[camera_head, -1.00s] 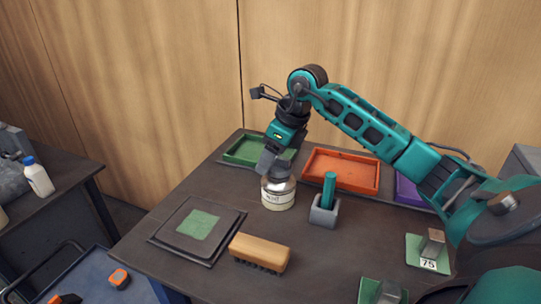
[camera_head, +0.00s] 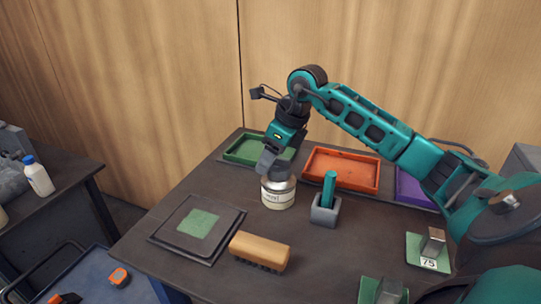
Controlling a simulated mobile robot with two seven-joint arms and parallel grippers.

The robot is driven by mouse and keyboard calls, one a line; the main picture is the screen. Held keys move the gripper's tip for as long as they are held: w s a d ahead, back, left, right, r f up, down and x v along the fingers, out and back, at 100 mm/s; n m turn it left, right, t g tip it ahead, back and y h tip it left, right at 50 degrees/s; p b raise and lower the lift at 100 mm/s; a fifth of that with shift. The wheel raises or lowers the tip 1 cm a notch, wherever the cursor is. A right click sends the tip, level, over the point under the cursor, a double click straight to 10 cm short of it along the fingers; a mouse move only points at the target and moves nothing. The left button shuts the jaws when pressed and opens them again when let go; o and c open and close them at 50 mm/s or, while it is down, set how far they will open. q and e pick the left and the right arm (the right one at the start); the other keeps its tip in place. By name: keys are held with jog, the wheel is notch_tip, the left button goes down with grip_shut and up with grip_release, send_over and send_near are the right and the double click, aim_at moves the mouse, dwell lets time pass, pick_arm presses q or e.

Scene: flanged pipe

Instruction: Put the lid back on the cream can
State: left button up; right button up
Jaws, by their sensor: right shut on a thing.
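The cream can (camera_head: 278,197) stands upright on the dark table, left of the grey holder. A grey lid (camera_head: 278,179) shows at the top of the can, partly hidden by my right gripper. My right gripper (camera_head: 271,168) points down over the can and is shut on the lid. The lid looks level at the can's mouth, but I cannot tell whether it is fully seated. My left gripper does not show.
A green tray (camera_head: 232,157), an orange tray (camera_head: 341,184) and a purple tray (camera_head: 411,196) line the back. A grey holder with a teal handle (camera_head: 325,213) stands close right of the can. A brush (camera_head: 259,250) and a square dark pad (camera_head: 178,240) lie in front.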

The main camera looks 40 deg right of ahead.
jog(key=o, duration=1.3)
jog(key=shift+r, duration=0.1)
jog(key=shift+r+p, duration=2.8)
jog(key=shift+r, duration=0.65)
grip_shut()
